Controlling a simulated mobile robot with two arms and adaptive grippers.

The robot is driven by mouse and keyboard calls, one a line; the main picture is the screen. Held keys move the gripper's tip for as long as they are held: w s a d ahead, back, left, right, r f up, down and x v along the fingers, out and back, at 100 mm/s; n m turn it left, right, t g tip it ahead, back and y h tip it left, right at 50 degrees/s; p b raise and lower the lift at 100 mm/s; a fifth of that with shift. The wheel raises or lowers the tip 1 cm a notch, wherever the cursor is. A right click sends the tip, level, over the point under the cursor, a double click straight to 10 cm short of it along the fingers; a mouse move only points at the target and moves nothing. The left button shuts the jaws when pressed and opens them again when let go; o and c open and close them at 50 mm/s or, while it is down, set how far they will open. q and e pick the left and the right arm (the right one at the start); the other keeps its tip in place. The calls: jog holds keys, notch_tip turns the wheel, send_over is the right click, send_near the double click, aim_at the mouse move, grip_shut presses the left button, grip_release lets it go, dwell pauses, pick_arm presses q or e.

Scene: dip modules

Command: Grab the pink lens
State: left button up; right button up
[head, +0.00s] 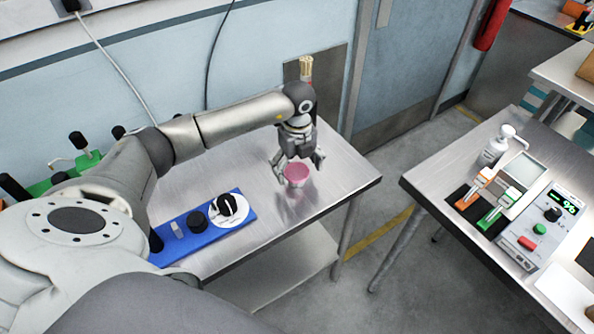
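The pink lens (297,172) shows in the head view as a small pink round piece with a pale lower edge, near the back right of the left metal table (335,170). My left gripper (298,165) points down right over it, with one finger on each side. The fingers are spread about the lens. I cannot tell whether they touch it, or whether the lens rests on the table or is just above it. A pinkish reflection shows on the metal below it. My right gripper is not in the head view.
A blue board (205,228) with black knobs and a white dial lies at the table's front left. A second table on the right holds a control box (545,228), orange and green levers and a white pump bottle (497,146). A floor gap separates the tables.

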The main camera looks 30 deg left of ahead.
pick_arm(q)
jog(key=c, duration=0.8)
jog(key=shift+c, duration=0.2)
jog(key=shift+r, duration=0.2)
